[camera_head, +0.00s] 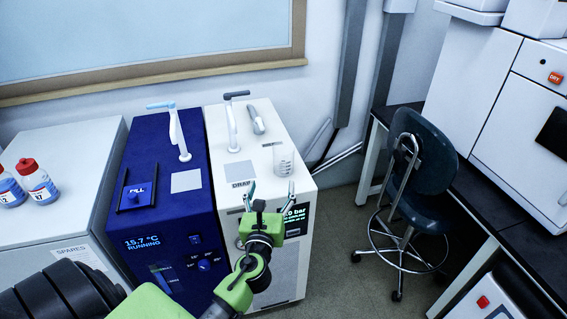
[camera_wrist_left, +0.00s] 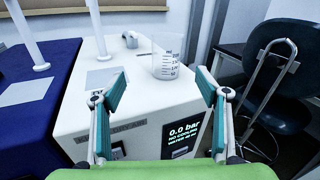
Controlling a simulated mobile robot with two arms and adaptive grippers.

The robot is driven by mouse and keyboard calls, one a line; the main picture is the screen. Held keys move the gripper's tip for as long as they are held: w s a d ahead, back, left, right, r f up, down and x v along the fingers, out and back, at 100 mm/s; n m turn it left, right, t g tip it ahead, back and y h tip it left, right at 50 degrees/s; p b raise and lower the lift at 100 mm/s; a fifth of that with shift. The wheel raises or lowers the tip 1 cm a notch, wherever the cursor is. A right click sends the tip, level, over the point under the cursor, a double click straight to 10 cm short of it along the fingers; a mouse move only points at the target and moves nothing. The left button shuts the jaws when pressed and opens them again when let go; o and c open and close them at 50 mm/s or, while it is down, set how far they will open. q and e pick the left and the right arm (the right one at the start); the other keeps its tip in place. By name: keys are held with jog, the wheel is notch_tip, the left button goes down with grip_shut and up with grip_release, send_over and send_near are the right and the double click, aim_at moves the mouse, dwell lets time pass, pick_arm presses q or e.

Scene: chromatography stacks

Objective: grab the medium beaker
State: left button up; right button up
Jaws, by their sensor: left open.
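The beaker (camera_head: 283,160) is clear with printed markings and stands upright on top of the white unit (camera_head: 228,132), near its right edge. In the left wrist view the beaker (camera_wrist_left: 168,62) stands beyond the fingertips, roughly midway between them. My left gripper (camera_head: 270,188) is open and empty, in front of the beaker at the unit's front edge. Its two teal-padded fingers (camera_wrist_left: 160,88) are spread wide in the left wrist view and apart from the beaker. No other beaker shows for comparing size. My right gripper is not in view.
Red-capped bottles (camera_head: 38,185) stand far left. A dark chair (camera_head: 422,160) is at right.

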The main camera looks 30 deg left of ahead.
aim_at(282, 161)
pick_arm(q)
jog(key=shift+m+t, duration=0.3)
jog(key=shift+m, duration=0.5)
jog(key=x, duration=1)
jog(key=shift+w+d+p, duration=0.15)
jog(key=shift+d+p, duration=0.15)
jog(key=shift+d, duration=0.15)
jog(key=x, duration=0.4)
jog(key=shift+w+f, duration=0.1)
jog(key=shift+w, duration=0.25)
jog(key=shift+s, duration=0.1)
jog(key=c, duration=1.2)
